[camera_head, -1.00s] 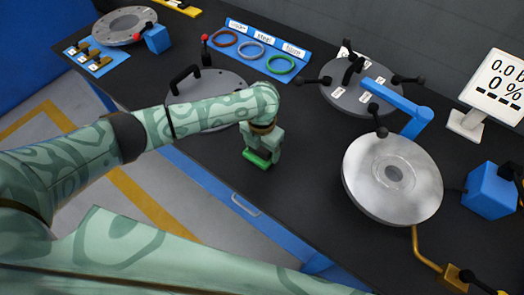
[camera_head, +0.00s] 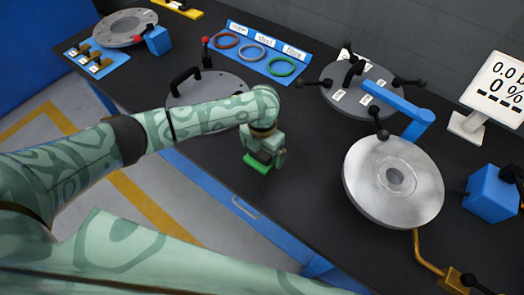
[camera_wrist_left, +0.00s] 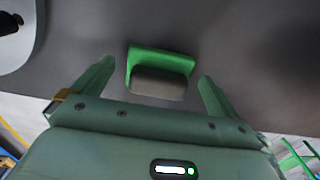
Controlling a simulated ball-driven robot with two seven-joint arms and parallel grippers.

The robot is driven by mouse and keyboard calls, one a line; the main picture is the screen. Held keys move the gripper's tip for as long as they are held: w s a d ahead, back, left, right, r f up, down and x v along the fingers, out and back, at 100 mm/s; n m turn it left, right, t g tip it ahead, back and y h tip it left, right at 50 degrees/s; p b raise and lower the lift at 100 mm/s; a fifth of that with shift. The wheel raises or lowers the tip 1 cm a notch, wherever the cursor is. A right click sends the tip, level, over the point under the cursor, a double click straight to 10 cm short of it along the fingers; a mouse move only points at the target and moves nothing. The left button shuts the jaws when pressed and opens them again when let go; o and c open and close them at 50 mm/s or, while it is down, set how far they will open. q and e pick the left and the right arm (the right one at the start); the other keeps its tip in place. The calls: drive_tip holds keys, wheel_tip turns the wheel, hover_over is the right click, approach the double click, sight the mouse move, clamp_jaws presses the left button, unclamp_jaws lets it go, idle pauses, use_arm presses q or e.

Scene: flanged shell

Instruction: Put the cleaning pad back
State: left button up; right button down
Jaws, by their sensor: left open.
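The cleaning pad, a green flat piece with a grey block on it (camera_wrist_left: 158,84), lies on the dark bench in the left wrist view. In the head view its green edge (camera_head: 255,164) shows just below my left gripper (camera_head: 264,157). My left gripper also shows in the left wrist view (camera_wrist_left: 152,80). Its two fingers stand apart on either side of the grey block, with gaps on both sides. The gripper partly hides the pad in the head view. My right gripper is not in view.
A round steel disc (camera_head: 380,205) stands to the right, with a blue arm (camera_head: 408,108) behind it. A grey lid with a black handle (camera_head: 210,86) sits behind my left arm. A blue ring tray (camera_head: 262,55) is at the back. The bench front is clear.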

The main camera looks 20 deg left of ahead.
sight(262, 151)
use_arm(q)
wheel_tip(262, 151, up, 11)
drive_tip(key=p, duration=0.3)
drive_tip(key=shift+p, duration=0.3)
